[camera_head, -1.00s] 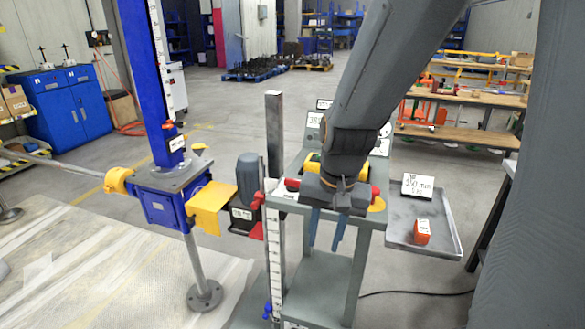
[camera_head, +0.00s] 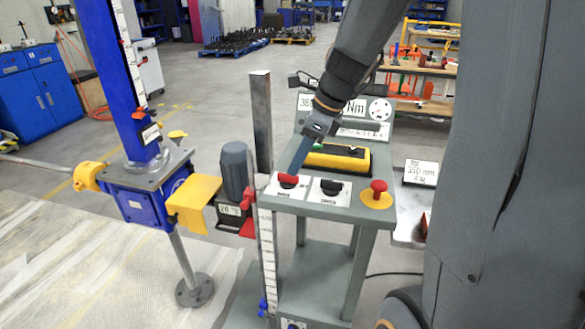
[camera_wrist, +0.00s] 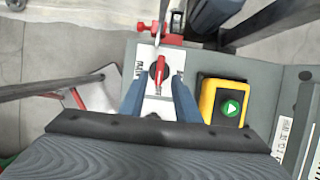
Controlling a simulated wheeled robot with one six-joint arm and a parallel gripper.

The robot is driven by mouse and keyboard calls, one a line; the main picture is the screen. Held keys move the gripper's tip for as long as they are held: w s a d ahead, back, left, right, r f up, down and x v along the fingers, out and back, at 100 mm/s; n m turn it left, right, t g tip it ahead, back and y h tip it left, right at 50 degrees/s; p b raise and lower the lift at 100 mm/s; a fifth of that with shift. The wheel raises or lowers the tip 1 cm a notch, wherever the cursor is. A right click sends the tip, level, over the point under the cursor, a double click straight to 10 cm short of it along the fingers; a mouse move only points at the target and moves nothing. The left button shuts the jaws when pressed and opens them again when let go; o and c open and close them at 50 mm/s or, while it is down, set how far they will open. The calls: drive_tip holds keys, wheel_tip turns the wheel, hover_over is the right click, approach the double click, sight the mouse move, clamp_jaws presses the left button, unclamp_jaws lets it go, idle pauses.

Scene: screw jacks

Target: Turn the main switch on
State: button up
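The main switch is a red rotary knob (camera_head: 288,180) on a white plate at the left front of the grey control stand. In the wrist view the red handle (camera_wrist: 160,67) runs lengthwise in the picture, beside a partly hidden "MAIN" label. My gripper (camera_wrist: 159,77) is open, its two blue fingers on either side of the handle with a gap to each. In the head view my gripper (camera_head: 291,169) points down at the knob from behind. I cannot tell whether a finger touches it.
A black switch (camera_head: 331,187) and a red mushroom button (camera_head: 378,188) on yellow sit right of the main switch. A yellow box with a green button (camera_wrist: 231,109) lies behind. A vertical steel post (camera_head: 261,120) and the blue screw jack (camera_head: 147,190) stand left.

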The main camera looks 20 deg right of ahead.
sight(288, 179)
drive_tip(key=shift+x, duration=1.9)
clamp_jaws()
